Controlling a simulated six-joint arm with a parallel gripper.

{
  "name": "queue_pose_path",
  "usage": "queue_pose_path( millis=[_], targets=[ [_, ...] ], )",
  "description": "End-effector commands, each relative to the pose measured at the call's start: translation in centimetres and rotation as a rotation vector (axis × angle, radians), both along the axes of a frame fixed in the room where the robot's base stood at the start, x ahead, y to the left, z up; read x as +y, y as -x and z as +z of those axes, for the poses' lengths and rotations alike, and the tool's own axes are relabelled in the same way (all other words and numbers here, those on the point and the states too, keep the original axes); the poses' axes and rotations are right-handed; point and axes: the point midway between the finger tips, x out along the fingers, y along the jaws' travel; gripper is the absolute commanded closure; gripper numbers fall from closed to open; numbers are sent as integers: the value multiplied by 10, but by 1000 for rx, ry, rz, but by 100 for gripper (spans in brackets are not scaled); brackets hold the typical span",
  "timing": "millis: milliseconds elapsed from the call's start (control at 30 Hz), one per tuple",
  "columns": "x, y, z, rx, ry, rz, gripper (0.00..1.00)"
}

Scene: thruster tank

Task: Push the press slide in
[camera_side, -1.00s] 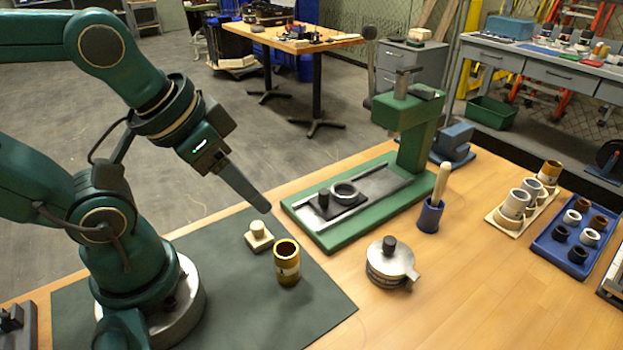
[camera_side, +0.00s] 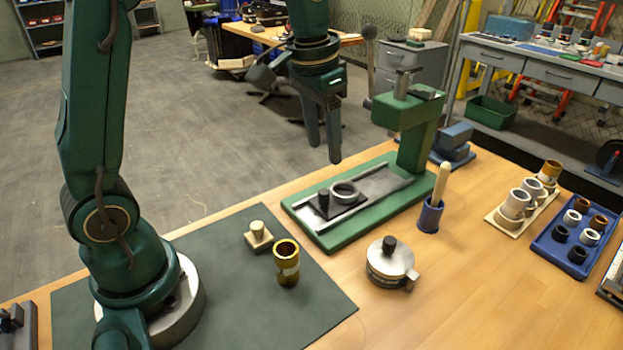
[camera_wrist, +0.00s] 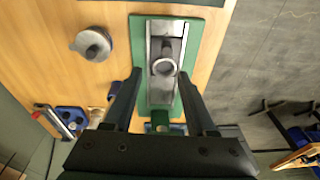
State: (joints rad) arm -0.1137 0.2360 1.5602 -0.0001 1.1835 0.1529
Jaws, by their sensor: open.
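The press slide (camera_side: 351,204) is a dark plate with a black knob (camera_side: 324,198) and a light grey ring (camera_side: 344,190) on it. It sits between the rails of the green press base (camera_side: 334,238), toward the end away from the green press column (camera_side: 412,150). Bare track (camera_side: 384,182) shows between slide and column. My gripper (camera_side: 324,154) hangs above the press, fingers down, open and empty, apart from the slide. In the wrist view the fingertips (camera_wrist: 160,74) show on either side of the ring and track, and the slide (camera_wrist: 167,46) lies in the track.
A round metal pot (camera_side: 390,264) and a blue holder with a wooden pestle (camera_side: 430,214) stand right of the press. A blue tray (camera_side: 575,238) lies further right.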

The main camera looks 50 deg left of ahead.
Motion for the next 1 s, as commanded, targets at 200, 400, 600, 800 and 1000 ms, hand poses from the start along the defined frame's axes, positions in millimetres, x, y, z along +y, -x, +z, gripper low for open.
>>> queue_pose_path(
  millis=[200, 400, 600, 800, 1000],
  targets=[
    [13, -19, -44, 114, 14, 27, 43],
    [15, -16, -66, 164, 22, 38, 43],
    [16, -15, -90, 166, 23, 39, 43],
    [16, -16, -109, 163, 22, 39, 43],
    [16, -16, -112, 160, 21, 39, 43]
  ],
)
